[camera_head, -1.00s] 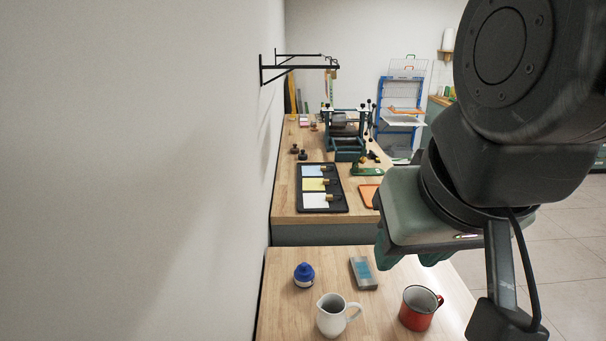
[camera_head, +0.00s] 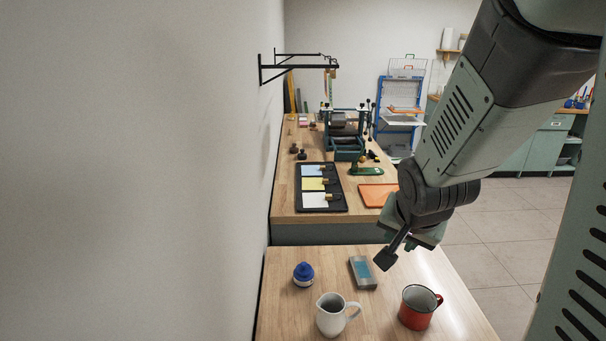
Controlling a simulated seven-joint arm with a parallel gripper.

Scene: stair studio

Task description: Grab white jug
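The white jug (camera_head: 331,316) stands upright on the near wooden table, close to the bottom edge of the head view. Its handle points right and its spout left. My gripper (camera_head: 386,259) is above and behind the jug, up and to the right in the picture, over the far right part of the near table. It is apart from the jug and touches nothing that I can see. A dark finger-like part points down to the left. The finger gap is not visible, so I cannot tell whether it is open.
A red mug (camera_head: 416,310) stands right of the jug. The near table (camera_head: 283,315) is bounded by a wall (camera_head: 130,170) on the left. A second table behind holds a black tray (camera_head: 344,203).

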